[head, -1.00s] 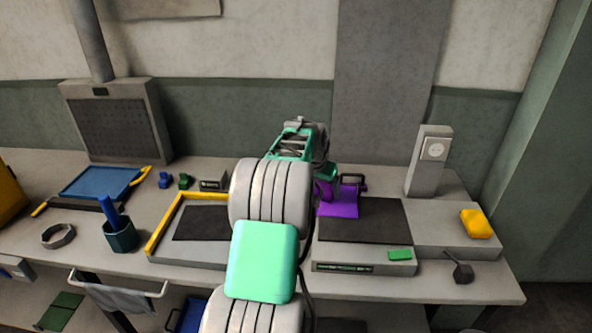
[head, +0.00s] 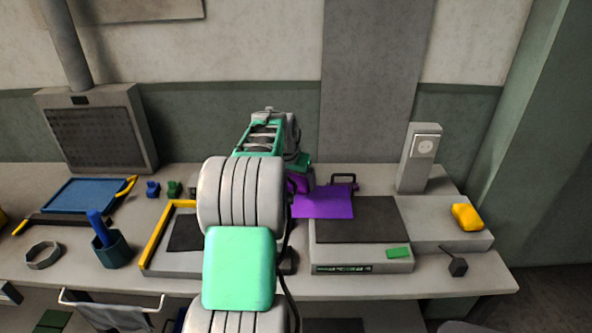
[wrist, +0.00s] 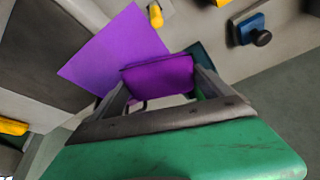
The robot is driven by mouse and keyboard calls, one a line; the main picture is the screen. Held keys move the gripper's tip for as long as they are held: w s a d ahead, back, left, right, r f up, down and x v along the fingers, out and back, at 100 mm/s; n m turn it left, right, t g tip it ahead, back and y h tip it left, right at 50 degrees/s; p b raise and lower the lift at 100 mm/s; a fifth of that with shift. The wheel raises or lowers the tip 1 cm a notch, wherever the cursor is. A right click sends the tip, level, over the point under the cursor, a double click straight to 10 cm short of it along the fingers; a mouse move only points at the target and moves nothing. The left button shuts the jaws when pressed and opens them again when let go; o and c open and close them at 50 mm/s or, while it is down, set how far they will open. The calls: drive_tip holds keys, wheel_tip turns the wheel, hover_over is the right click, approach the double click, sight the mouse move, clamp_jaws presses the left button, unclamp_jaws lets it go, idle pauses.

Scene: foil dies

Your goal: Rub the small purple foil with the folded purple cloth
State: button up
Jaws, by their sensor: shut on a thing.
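A flat, bright purple sheet, the foil (head: 330,205), lies at the left back part of the dark plate in the head view and reaches past its left edge. It also shows in the wrist view (wrist: 112,52). My gripper (wrist: 158,86) is shut on a darker purple folded cloth (wrist: 160,72), which overlaps the near edge of the foil in the picture. In the head view the green gripper end (head: 303,164) is just behind and left of the foil, and my arm hides part of it. I cannot tell whether the cloth touches the foil.
The dark plate (head: 370,222) sits on a grey base with a green piece (head: 398,252). A yellow block (head: 466,217) and a grey post (head: 419,160) stand to the right. A yellow-edged tray (head: 158,240), a dark cup (head: 112,250) and a blue tray (head: 84,195) are left.

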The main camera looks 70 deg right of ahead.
drive_tip(key=shift+r+p, duration=1.2)
drive_tip(key=shift+r, duration=1.1)
